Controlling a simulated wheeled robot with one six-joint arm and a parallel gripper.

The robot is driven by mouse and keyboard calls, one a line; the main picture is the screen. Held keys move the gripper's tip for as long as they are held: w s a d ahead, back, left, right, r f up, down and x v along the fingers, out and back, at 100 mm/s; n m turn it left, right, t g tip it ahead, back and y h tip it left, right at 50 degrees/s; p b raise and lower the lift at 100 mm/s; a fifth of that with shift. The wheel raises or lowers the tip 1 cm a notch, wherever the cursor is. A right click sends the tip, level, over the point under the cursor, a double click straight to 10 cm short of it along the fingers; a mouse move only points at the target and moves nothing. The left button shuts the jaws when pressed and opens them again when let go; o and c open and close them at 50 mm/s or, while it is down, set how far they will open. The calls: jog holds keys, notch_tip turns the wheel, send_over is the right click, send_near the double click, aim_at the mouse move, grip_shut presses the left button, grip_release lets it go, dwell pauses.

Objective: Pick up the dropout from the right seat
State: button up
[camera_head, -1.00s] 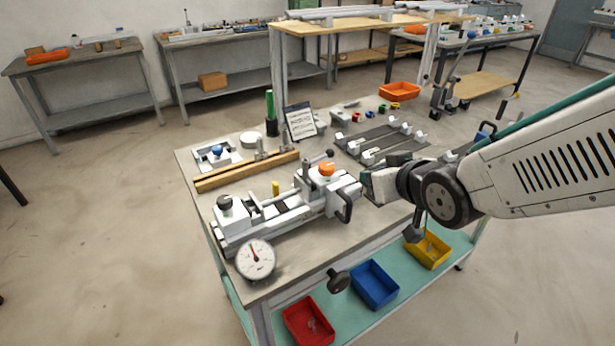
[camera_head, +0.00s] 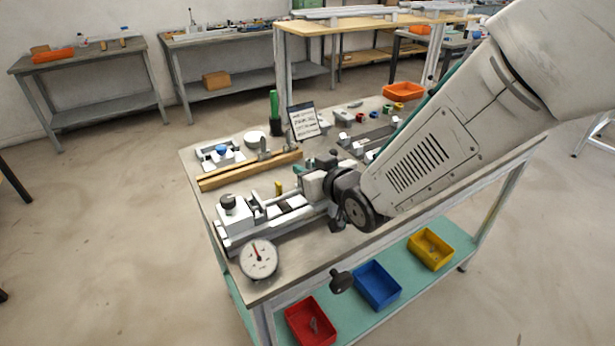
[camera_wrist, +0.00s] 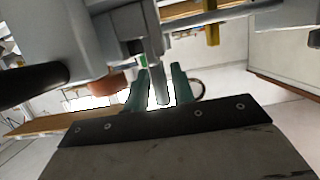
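The frame jig (camera_head: 270,215) lies along the front of the bench, a pale rail with a dark-knobbed block (camera_head: 230,212) at its left end. Its right seat is mostly hidden behind my wrist in the head view. My gripper (camera_head: 303,172) is over that right part. In the wrist view my gripper (camera_wrist: 160,82) has its two teal fingers apart, with a narrow grey piece (camera_wrist: 161,92) between them that looks like the dropout. Light gaps show on both sides of the piece, so the fingers do not seem to touch it. An orange knob (camera_wrist: 108,85) sits left of the fingers.
A wooden bar (camera_head: 250,172) lies behind the jig. A dial gauge (camera_head: 258,258) is at the front left. A yellow pin (camera_head: 278,187) stands near the rail. Red (camera_head: 310,322), blue (camera_head: 376,285) and yellow (camera_head: 430,250) bins are on the shelf below.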

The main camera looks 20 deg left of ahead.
grip_shut()
jog(key=shift+r, duration=0.1)
